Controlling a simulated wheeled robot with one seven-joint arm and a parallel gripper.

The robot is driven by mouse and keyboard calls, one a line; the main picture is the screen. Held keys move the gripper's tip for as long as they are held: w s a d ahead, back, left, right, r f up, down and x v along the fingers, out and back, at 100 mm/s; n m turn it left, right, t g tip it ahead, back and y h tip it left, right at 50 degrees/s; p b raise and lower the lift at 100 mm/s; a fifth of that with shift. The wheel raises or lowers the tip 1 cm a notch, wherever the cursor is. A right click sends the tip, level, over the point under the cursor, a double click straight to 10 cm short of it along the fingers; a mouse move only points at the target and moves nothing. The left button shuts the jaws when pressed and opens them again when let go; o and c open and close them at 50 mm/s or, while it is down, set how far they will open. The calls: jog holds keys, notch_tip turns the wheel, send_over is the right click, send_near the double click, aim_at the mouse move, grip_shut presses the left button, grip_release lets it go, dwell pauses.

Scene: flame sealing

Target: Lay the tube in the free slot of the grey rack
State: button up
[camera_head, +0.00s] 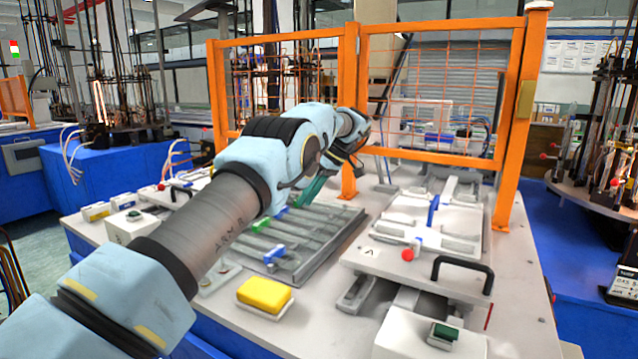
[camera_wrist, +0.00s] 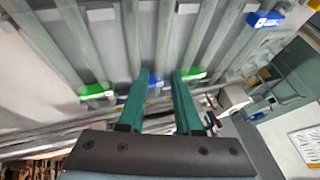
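The grey rack (camera_head: 318,247) lies on the white table below my gripper. It bears several long, clear tubes side by side, with blue or green end pieces. A green-ended tube (camera_wrist: 97,91) lies left of my fingers in the wrist view, another green end (camera_wrist: 195,74) shows just right, and a blue-ended one (camera_wrist: 265,19) is farther right. My gripper (camera_wrist: 160,78) has two teal fingers with a gap between them; it also shows over the rack's far part in the head view (camera_head: 306,200). A blue end (camera_wrist: 153,87) shows in the gap, apparently unclamped. I cannot tell which slot is free.
A yellow block (camera_head: 264,294) stands in front of the rack. A white fixture (camera_head: 415,270) with a black handle (camera_head: 463,270) and red knob stands to the right. An orange mesh fence (camera_head: 350,100) closes off the table's back.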

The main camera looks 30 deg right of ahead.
jog(key=p+v, duration=0.6)
jog(key=p, duration=0.1)
jog(key=shift+r+p, duration=0.3)
